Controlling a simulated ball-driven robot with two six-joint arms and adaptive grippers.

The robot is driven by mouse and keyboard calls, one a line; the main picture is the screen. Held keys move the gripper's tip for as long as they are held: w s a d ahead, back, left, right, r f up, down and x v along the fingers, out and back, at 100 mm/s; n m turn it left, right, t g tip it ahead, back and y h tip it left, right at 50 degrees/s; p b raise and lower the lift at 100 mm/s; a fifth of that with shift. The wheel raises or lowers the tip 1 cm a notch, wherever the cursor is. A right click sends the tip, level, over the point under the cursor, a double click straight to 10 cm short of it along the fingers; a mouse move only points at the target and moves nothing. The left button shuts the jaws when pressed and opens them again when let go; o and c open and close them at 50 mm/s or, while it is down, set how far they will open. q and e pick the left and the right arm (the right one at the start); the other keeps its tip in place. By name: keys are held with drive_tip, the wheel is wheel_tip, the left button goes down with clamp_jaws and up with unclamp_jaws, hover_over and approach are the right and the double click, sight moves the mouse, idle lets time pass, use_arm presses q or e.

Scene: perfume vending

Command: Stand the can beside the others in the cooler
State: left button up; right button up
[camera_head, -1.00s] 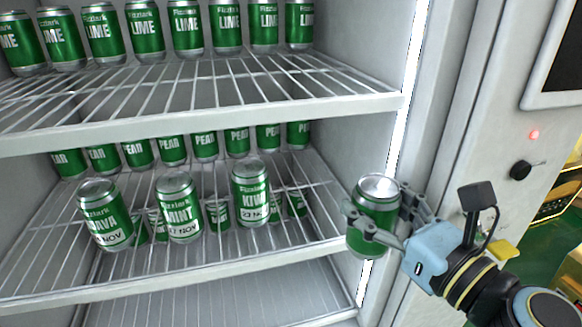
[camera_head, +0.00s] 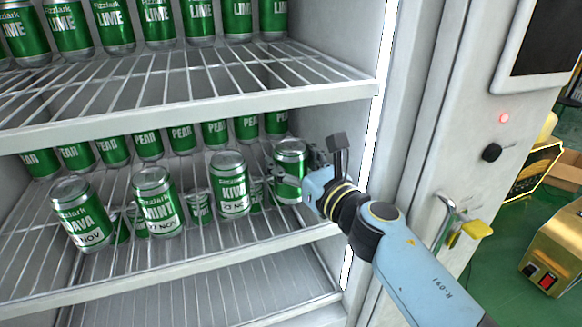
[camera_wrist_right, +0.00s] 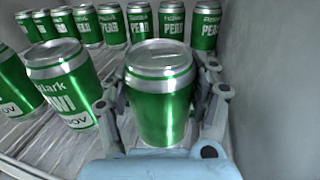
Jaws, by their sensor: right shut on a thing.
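My right gripper (camera_head: 302,176) is shut on a green can (camera_head: 289,172) with a silver lid. It holds the can upright inside the cooler, over the right end of the middle wire shelf (camera_head: 265,232). In the right wrist view the held can (camera_wrist_right: 160,105) sits between both fingers. Whether its base touches the shelf is hidden. My left gripper is not in view.
A row of PEAR cans (camera_head: 148,146) stands behind on the middle shelf. LIME cans (camera_head: 158,22) fill the shelf above, whose front edge (camera_head: 190,117) is overhead. The cooler's right wall (camera_wrist_right: 270,80) is close beside the gripper.

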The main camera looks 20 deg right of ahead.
drive_tip(key=shift+r, duration=0.1)
drive_tip(key=o, duration=1.7)
drive_tip(key=shift+f, duration=0.2)
drive_tip(key=shift+c, duration=0.2)
